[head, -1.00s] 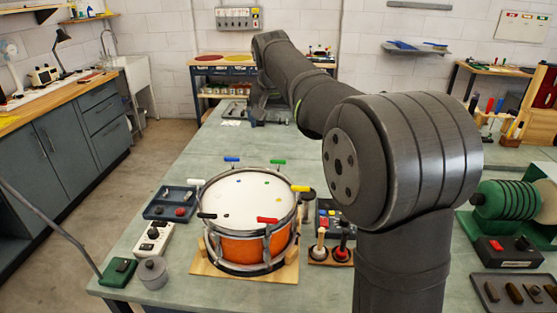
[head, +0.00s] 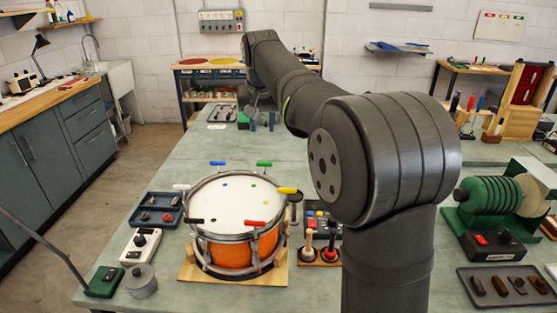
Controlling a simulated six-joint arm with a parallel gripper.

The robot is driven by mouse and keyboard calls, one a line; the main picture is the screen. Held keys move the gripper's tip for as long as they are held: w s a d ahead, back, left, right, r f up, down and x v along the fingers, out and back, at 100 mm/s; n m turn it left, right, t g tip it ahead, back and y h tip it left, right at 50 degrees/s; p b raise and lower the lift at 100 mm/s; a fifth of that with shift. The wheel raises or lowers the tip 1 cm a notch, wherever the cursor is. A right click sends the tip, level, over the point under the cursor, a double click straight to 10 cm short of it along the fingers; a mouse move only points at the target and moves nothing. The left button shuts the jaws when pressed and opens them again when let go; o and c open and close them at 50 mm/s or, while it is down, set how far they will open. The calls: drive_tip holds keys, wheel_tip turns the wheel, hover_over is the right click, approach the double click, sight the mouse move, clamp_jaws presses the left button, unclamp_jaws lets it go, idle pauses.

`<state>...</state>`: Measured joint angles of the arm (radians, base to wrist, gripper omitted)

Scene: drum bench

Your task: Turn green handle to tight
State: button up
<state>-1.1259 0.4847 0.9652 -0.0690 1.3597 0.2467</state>
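An orange drum (head: 238,252) with a white head stands on a wooden base. Several coloured handles sit around its rim. The green handle (head: 264,164) is on the far right part of the rim and lies roughly level. A blue handle (head: 217,163) is to its left and a yellow handle (head: 287,190) is nearer on the right. My gripper (head: 262,121) is small in the head view, at the far end of the bench, behind and well apart from the drum. Its fingers are too small and dark to tell open from shut. No handle is being touched.
Red (head: 252,224), black (head: 195,221) and white (head: 182,187) handles also stand on the rim. A blue tray (head: 142,221) is left of the drum. A control box (head: 316,213) and wooden-based plungers are right. The bench between drum and gripper is mostly clear.

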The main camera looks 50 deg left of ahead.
drive_tip(key=w+f+n+g, duration=0.3)
drive_tip(key=f+n, duration=0.1)
drive_tip(key=f, duration=0.2)
drive_tip(key=n+g+y, duration=0.6)
drive_tip(key=n+g, duration=0.3)
drive_tip(key=n, duration=0.4)
approach(259, 166)
drive_tip(key=shift+y, duration=0.3)
drive_tip(key=x, duration=1)
drive_tip(key=shift+w+a+f, duration=0.1)
drive_tip(key=shift+f, duration=0.15)
drive_tip(key=shift+c, duration=0.4)
clamp_jaws()
